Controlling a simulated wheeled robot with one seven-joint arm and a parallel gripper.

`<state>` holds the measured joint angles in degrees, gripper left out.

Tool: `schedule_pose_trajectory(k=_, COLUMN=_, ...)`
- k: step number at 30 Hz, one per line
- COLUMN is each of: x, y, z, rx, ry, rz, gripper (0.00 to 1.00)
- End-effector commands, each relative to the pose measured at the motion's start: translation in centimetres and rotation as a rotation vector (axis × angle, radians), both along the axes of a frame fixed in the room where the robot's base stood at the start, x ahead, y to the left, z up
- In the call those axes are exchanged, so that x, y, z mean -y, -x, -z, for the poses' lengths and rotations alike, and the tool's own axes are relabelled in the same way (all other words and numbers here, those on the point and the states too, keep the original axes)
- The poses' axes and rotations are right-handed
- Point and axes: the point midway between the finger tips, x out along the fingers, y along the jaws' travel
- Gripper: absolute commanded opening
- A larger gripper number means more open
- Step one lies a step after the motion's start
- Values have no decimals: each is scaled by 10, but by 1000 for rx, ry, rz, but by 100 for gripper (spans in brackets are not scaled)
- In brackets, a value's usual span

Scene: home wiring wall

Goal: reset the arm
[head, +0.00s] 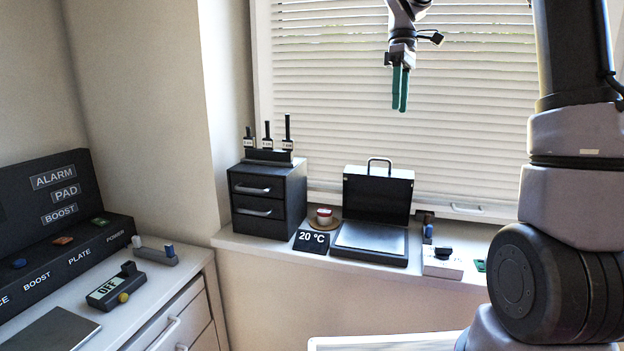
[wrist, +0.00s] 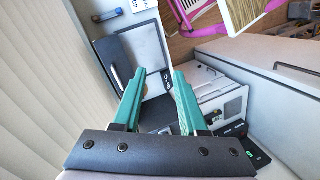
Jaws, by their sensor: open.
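My gripper (head: 400,90) hangs in the air in front of the window blind in the head view, with its green fingers pointing down. In the wrist view my gripper (wrist: 159,84) shows two green fingers spread apart with nothing between them. It is above the windowsill and touches nothing that I can see. The upper part of my arm runs down the right side of the head view.
Below stand a black two-drawer box (head: 268,195), an open black case (head: 378,197), a small red-and-white pot (head: 324,216) and a white box with a black knob (head: 442,262). A labelled black panel (head: 62,230) is at left. The air around my gripper is clear.

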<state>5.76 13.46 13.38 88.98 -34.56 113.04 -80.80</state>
Motion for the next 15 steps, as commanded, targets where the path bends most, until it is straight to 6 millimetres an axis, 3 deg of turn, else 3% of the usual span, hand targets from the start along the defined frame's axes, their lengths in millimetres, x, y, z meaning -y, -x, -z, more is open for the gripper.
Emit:
schedule_pose_trajectory(k=1, x=1, y=18, z=-8, rx=47, ry=21, rz=57, gripper=42)
schedule_pose_trajectory(k=6, x=5, y=70, z=-19, rx=206, ry=49, rz=300, gripper=42)
schedule_pose_trajectory(k=15, x=14, y=155, z=-11, rx=464, ry=-59, rz=801, gripper=42)
